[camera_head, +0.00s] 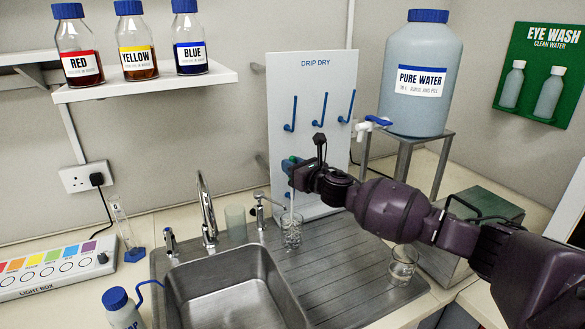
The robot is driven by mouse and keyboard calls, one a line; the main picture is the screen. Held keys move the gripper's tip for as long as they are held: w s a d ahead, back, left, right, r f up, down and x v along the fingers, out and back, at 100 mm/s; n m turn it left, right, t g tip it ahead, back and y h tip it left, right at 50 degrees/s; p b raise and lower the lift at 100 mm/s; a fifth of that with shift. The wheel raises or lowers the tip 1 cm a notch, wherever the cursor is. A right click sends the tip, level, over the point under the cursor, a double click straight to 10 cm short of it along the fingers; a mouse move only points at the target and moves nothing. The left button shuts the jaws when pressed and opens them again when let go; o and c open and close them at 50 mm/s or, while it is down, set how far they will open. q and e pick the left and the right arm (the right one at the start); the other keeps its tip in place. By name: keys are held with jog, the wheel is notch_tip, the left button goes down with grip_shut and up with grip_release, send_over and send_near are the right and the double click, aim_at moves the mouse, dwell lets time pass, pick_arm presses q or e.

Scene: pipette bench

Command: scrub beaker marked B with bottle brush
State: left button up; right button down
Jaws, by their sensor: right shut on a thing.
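My right gripper (291,170) is above the left part of the steel draining board, in front of the drip dry panel. It is shut on the bottle brush (291,204), whose pale, thin lower part points down. A clear glass beaker (292,236) stands upright on the draining board right below, and the brush's lower end seems to be inside it. A second clear beaker (403,270) stands near the board's right side. I cannot read a letter B on either beaker. The gripper's fingertips are small and partly hidden by its wrist. My left gripper is not in view.
The sink basin (236,291) and its tap (207,212) are left of the beaker. A frosted cup (235,222) stands behind the basin. The drip dry panel (310,82) with blue hooks is behind. A pure water tank (417,95) stands on a metal stand at right.

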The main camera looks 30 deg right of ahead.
jog(key=shift+r, duration=1)
jog(key=shift+s+d+r, duration=0.1)
jog(key=shift+s+r, duration=0.05)
jog(key=shift+r, duration=1.45)
jog(key=shift+s+d+r, duration=0.1)
jog(key=shift+r, duration=1.5)
jog(key=shift+s+d+r, duration=0.1)
jog(key=shift+s+r, duration=0.05)
jog(key=shift+r, duration=1.45)
jog(key=shift+r, duration=2.55)
